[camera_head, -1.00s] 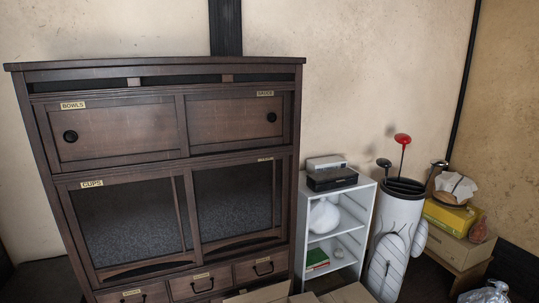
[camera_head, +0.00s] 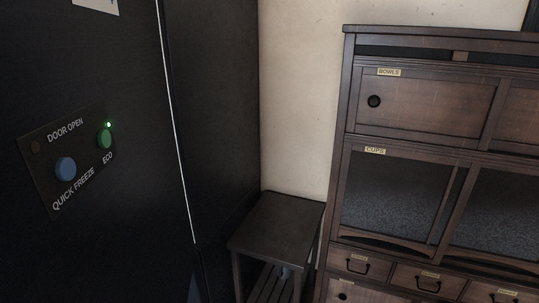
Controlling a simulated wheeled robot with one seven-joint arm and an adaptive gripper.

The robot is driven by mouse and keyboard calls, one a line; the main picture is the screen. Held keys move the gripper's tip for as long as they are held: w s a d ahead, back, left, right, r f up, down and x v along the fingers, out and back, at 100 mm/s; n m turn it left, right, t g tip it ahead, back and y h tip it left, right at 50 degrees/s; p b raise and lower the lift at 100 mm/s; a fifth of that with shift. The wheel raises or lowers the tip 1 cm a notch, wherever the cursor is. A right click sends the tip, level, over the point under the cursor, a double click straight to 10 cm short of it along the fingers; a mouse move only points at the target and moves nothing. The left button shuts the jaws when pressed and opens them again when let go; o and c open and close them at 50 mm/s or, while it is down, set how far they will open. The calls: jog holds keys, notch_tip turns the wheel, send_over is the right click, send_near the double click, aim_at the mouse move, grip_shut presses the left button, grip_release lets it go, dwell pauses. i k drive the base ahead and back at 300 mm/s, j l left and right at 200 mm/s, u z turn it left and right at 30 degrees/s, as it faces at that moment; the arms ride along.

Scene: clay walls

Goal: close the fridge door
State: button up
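The dark fridge (camera_head: 100,230) fills the left of the view, close to me. Its front carries a panel with a blue quick freeze button (camera_head: 65,169), a green eco button (camera_head: 104,138) and the words "DOOR OPEN". A small green light glows by the eco button. A thin bright vertical line runs along the right edge of this front, beside a dark side surface. I cannot tell from this view whether the door stands ajar. My gripper is not in view.
A small dark table (camera_head: 277,224) with a slatted lower shelf stands right of the fridge. A brown wooden cabinet (camera_head: 420,140) with labelled doors and drawers stands at the right. A bare plaster wall (camera_head: 300,100) shows between fridge and cabinet.

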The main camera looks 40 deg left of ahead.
aim_at(120, 231)
jog(key=u, duration=1.7)
